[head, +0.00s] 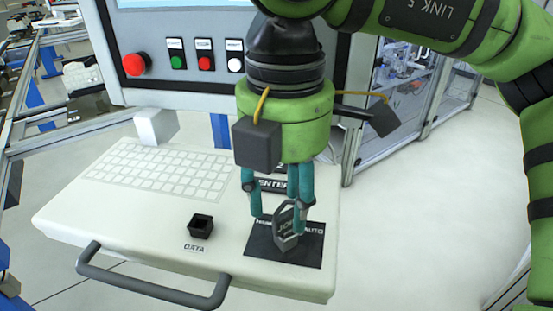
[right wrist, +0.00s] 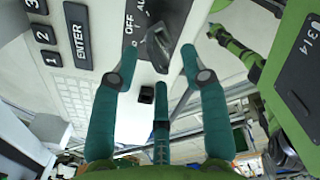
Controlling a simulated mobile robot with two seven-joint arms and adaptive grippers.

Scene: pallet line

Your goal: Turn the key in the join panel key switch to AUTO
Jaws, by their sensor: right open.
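The key switch (head: 287,239) sits on a dark label plate (head: 260,250) at the front right of the white panel. AUTO shows at the plate's right side in the head view. A grey key with a loop-shaped head stands in the switch; it also shows as a dark shape in the right wrist view (right wrist: 160,48). My right gripper (head: 279,222) points down over the key, its teal fingers open around it. In the right wrist view the fingertips (right wrist: 160,50) lie on either side of the key, apart from it. Part of the label is hidden by the fingers.
A keyboard (head: 160,172) and an ENTER key lie behind. A small black socket marked DATA (head: 201,226) stands left of the plate. A grey handle bar (head: 150,288) runs along the panel's front edge. A red stop button (head: 135,64) is on the upright console.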

